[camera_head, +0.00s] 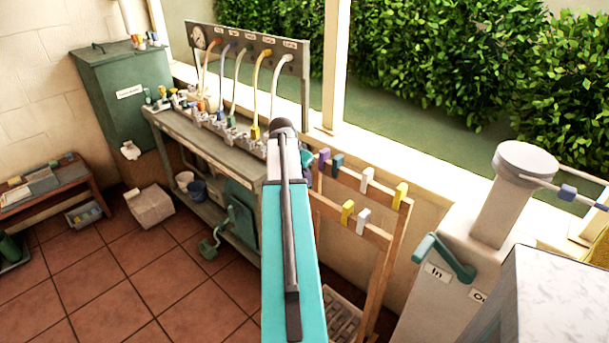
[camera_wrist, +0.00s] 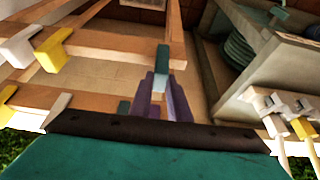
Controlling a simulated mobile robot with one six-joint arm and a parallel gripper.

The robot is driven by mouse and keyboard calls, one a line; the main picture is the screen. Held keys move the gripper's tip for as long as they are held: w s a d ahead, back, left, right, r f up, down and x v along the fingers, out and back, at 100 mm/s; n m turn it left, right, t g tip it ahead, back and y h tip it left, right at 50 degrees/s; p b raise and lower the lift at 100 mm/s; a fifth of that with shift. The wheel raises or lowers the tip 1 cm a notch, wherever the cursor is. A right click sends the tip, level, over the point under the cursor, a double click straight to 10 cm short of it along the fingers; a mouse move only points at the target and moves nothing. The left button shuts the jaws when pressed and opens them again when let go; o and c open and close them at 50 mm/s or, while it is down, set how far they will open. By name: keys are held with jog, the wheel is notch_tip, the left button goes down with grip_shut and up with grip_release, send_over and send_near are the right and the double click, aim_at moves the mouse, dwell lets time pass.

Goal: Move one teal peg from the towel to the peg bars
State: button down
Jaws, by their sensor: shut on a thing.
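My gripper (camera_wrist: 161,92) has purple fingers and is shut on a teal peg (camera_wrist: 162,58). The peg points away from the fingers and overlaps the lower peg bar (camera_wrist: 110,43) in the wrist view; I cannot tell whether it touches the bar. In the head view my arm hides the held peg and part of the wooden peg bars (camera_head: 385,205). On the upper bar sit another teal peg (camera_head: 337,163), a white peg (camera_head: 367,178) and a yellow peg (camera_head: 400,194). The lower bar carries a yellow peg (camera_head: 347,212) and a white peg (camera_head: 363,221). I cannot identify the towel for certain.
A white post with a teal handle (camera_head: 445,258) stands to the right. The sill and hedge (camera_head: 440,60) lie behind the bars. The tiled floor (camera_head: 120,275) at left is mostly clear.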

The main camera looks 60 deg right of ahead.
jog(key=shift+f, duration=0.4)
jog(key=c, duration=1.6)
grip_release()
jog(key=shift+r, duration=0.1)
jog(key=shift+r+p, duration=2.1)
jog(key=shift+r, duration=1.85)
